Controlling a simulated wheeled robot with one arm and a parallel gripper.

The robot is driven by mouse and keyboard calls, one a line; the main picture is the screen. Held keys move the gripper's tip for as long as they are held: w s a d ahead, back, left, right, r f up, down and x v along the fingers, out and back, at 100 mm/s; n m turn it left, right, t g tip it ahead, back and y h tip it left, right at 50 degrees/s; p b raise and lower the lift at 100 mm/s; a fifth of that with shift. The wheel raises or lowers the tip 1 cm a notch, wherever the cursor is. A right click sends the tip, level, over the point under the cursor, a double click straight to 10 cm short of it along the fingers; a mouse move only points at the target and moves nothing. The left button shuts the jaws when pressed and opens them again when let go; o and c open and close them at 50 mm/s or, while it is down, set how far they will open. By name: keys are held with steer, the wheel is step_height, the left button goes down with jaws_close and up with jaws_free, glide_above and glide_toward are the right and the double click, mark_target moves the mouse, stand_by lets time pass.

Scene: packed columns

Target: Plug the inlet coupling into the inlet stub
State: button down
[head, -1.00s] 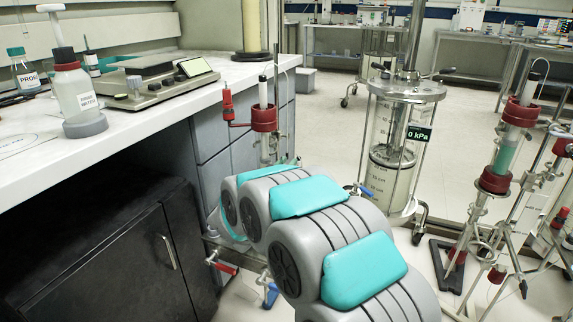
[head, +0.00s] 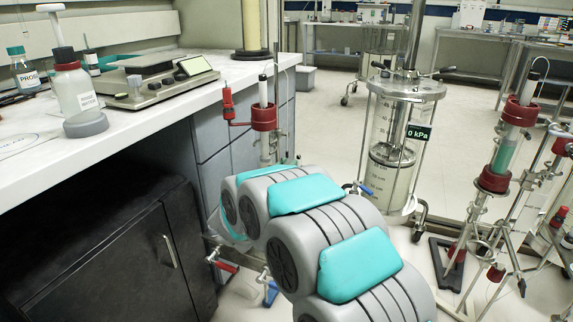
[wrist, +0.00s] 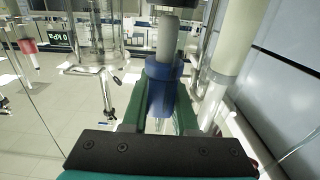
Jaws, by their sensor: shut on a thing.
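In the wrist view my gripper (wrist: 161,100) is shut on a blue collar-like piece, which I take to be the inlet coupling (wrist: 163,80). Its green fingers lie on both sides of the piece. A grey cylinder (wrist: 167,38) rises from the top of the blue piece, in line with it. I cannot tell whether this cylinder is the inlet stub or part of the coupling. In the head view my own arm hides my gripper and the blue piece.
A pale column (wrist: 235,45) stands close on the right in the wrist view. A clear cylinder with a 0 kPa display (head: 418,132) stands beyond my arm. A white bench (head: 130,125) is on the left, and a glassware stand (head: 495,180) on the right.

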steer(key=shift+f+b, duration=0.35)
steer(key=shift+f, duration=1)
steer(key=c, duration=0.6)
jaws_free()
steer(key=v, duration=0.7)
steer(key=shift+s+a+b, duration=0.15)
steer(key=shift+s+b, duration=0.15)
steer(key=shift+s, duration=0.05)
